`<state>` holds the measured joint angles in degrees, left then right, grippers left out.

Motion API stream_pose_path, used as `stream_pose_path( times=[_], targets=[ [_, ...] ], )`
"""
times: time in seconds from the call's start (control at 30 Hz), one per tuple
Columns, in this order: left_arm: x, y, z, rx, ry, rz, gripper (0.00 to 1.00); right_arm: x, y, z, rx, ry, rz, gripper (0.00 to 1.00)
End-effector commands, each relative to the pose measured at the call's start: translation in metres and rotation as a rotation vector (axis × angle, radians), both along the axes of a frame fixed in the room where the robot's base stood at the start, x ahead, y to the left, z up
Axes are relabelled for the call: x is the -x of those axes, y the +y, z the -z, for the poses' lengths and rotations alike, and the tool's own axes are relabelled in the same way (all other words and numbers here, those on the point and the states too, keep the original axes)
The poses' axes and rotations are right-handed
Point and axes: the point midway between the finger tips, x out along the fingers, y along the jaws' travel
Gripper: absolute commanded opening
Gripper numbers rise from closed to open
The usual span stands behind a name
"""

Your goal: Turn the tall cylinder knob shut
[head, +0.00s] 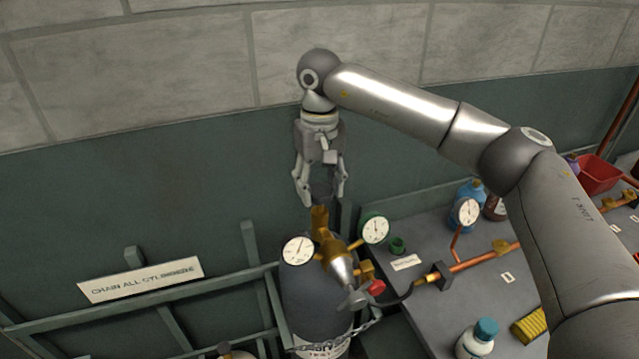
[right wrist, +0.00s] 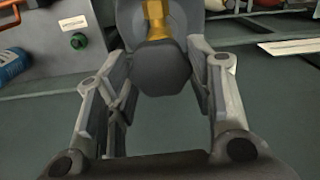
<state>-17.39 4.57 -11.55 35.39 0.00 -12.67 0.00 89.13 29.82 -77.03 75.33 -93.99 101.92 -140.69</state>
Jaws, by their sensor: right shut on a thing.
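The tall grey cylinder (head: 308,295) stands in the rack with a brass valve (head: 320,222) on top. Its dark knob (head: 321,188) sits above the brass stem. My right gripper (head: 320,190) comes down from above and is shut on this knob, one finger on each side. In the right wrist view the dark faceted knob (right wrist: 160,68) lies between the far ends of the fingers (right wrist: 155,75), with the brass valve beyond it. The knob's turn position cannot be told. My left gripper is not in view.
Two white gauges (head: 298,250) and a brass regulator (head: 342,268) sit close below the knob. A chain (head: 345,338) crosses the cylinder. A grey bench (head: 425,290) with copper pipe and bottles is at right. A rack sign (head: 140,280) is at left.

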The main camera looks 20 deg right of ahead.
Motion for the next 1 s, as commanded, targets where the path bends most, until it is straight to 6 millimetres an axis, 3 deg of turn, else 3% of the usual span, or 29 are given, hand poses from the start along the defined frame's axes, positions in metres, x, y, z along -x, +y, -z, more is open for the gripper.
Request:
stream_pose_path(
  times=[0.47, 1.0],
  targets=[
    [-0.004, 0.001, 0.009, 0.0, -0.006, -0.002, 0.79, 0.0, 0.0, 0.001, -0.001, -0.001, 0.131, 0.25],
    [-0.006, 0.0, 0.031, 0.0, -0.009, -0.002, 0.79, -0.001, 0.0, 0.0, -0.002, -0.001, 0.622, 0.25]
  ],
)
